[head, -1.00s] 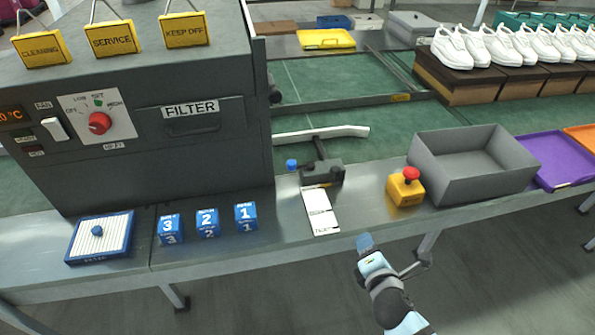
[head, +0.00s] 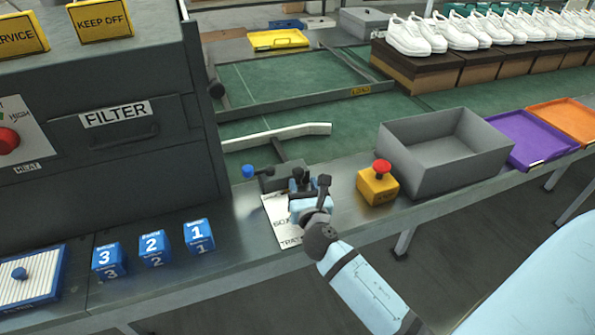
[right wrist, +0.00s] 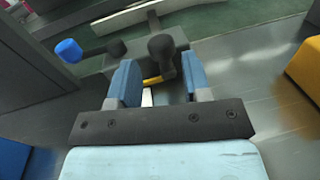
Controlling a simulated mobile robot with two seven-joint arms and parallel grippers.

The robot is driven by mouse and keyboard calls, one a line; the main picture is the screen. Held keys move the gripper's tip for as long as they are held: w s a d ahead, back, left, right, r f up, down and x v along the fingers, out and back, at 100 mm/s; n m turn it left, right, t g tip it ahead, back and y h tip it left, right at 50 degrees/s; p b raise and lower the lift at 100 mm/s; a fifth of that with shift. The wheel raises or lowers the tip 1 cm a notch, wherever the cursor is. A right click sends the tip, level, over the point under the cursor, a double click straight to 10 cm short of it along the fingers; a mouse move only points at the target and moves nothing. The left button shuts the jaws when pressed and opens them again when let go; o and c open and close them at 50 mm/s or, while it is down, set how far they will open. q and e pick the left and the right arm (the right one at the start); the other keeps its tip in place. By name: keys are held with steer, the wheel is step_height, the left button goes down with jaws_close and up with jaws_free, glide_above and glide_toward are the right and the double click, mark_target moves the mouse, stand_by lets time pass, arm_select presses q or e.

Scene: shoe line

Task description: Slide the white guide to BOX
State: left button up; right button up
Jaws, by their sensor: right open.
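The white guide (head: 285,134) is a bent bar lying over the green belt. A dark arm joins it to a grey block (head: 262,180) on the steel ledge, with a blue knob (head: 248,171) at its left. My right gripper (head: 311,184) is over the front of the block and hides part of it. In the right wrist view its open blue fingers (right wrist: 160,82) stand either side of the lower part of a black upright knob (right wrist: 161,47); contact is unclear. A white label card (head: 280,216) lies under the gripper, its print partly covered. My left gripper is out of view.
A yellow box with a red button (head: 378,184) and a grey bin (head: 440,155) stand to the right. Purple (head: 524,142) and orange (head: 570,118) trays lie beyond. Numbered blue blocks (head: 152,250) and the dark FILTER machine (head: 130,165) are at left.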

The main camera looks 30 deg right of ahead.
mark_target(299, 175)
steer(key=x, duration=0.4)
steer(key=shift+w, duration=0.35)
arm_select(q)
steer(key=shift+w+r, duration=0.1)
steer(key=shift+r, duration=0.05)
arm_select(e)
steer(key=shift+x, duration=0.75)
steer(key=shift+d, duration=0.1)
steer(key=shift+c, duration=0.3)
steer(key=shift+s, duration=0.1)
jaws_close()
steer(key=v, duration=0.2)
steer(key=p+v, duration=0.1)
steer(key=v, duration=0.2)
steer(key=d+v, duration=0.1)
steer(key=v, duration=0.2)
steer(key=shift+s, duration=0.4)
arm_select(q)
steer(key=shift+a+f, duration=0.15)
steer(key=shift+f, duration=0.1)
arm_select(e)
steer(key=shift+s, duration=0.3)
jaws_free()
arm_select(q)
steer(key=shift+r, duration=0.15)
arm_select(e)
steer(key=shift+o, duration=0.3)
